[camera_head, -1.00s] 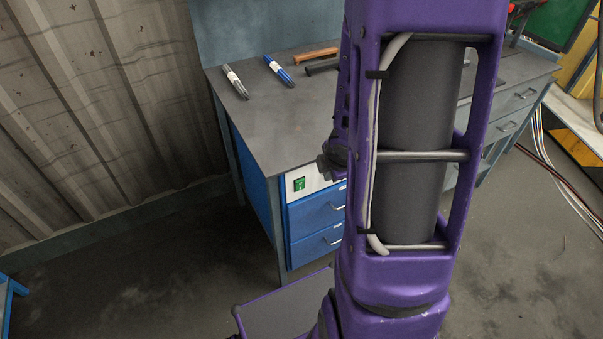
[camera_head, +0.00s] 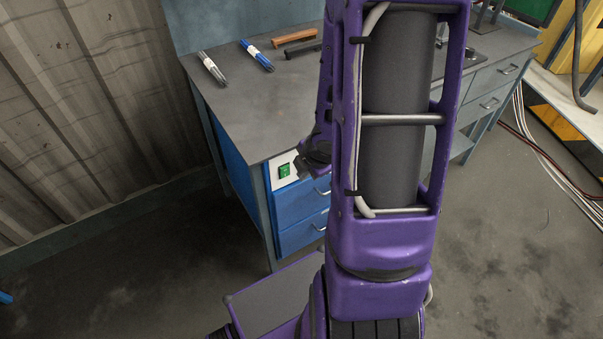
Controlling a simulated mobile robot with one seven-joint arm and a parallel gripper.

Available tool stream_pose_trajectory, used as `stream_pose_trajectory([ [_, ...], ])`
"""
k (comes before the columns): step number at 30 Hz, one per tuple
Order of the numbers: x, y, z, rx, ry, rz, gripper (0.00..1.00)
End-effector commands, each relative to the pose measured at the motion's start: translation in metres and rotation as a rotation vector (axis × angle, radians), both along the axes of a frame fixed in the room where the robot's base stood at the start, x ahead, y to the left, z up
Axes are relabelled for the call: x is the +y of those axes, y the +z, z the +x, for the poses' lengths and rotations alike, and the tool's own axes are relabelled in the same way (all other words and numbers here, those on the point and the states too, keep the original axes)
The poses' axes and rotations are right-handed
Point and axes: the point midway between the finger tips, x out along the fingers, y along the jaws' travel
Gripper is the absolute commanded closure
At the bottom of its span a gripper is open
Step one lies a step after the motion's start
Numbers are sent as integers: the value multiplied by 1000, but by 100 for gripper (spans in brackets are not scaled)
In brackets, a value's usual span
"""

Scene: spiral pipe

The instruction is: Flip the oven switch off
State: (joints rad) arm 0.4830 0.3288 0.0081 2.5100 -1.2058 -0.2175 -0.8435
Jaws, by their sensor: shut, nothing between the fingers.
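A small green switch (camera_head: 284,170) sits on a white panel (camera_head: 281,183) at the top of the workbench's front, above blue drawers. It is lit or bright green; its lever position is too small to tell. My gripper (camera_head: 303,168) is the dark end just right of the switch, in front of the panel. It is shut and empty. It looks very close to the switch, but I cannot tell whether it touches. My purple arm hides the right part of the panel and much of the bench. No oven is recognisable in view.
The grey workbench top (camera_head: 255,110) holds a grey marker bundle (camera_head: 212,68), a blue marker bundle (camera_head: 257,55) and a brown bar (camera_head: 294,36). Drawer handles (camera_head: 322,191) stick out below the panel. A corrugated wall (camera_head: 80,90) stands left. Cables (camera_head: 535,150) lie on the right floor.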

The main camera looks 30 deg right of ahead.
Motion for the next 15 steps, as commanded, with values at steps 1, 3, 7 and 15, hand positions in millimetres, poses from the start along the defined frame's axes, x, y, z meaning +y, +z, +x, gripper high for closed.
stream_pose_trajectory([
  [1,1,-17,4,2,1,0,100],
  [3,1,-30,10,2,2,0,100],
  [7,1,-54,21,2,3,0,100],
  [15,2,-62,54,0,1,0,100],
])
